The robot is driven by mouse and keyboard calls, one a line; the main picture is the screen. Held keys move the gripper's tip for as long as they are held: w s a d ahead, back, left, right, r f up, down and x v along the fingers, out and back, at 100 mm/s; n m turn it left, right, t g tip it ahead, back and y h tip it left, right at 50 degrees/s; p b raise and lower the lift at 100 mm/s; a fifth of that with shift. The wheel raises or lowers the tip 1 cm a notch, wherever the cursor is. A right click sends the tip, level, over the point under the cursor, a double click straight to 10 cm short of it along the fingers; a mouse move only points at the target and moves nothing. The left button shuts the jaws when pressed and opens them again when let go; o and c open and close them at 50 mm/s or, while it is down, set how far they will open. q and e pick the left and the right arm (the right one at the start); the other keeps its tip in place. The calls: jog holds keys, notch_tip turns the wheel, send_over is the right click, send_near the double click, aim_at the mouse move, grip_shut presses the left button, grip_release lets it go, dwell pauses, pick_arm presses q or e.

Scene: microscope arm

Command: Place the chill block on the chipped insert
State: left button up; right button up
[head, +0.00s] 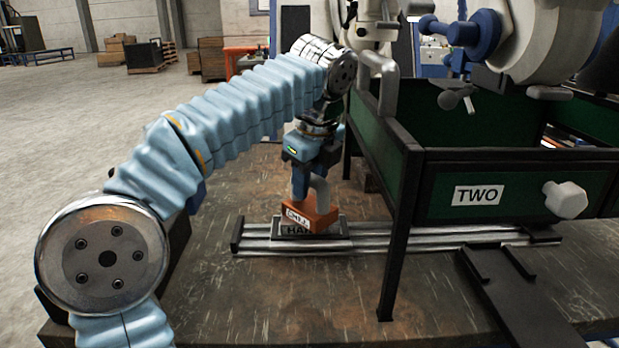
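An orange block (312,221) with a white label, partly hidden but reading like "CHILL", is in the middle of the head view. My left gripper (311,200) points down with its grey fingers on this block and looks shut on it. Directly below is a dark grey piece (338,231) with a label starting "HA"; the rest of that label is hidden. I cannot tell whether the block touches this piece. Nothing in view is clearly recognisable as the chipped insert. My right gripper is not in view.
The grey piece sits at the left end of a metal rail (440,236) on the worn table (260,300). A green framed box labelled "TWO" (478,195), with a pale knob (565,199), stands close on the right, its dark leg near the rail. The table front is clear.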

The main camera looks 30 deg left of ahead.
pick_arm(q)
jog(key=o, duration=0.3)
jog(key=shift+v, duration=3.9)
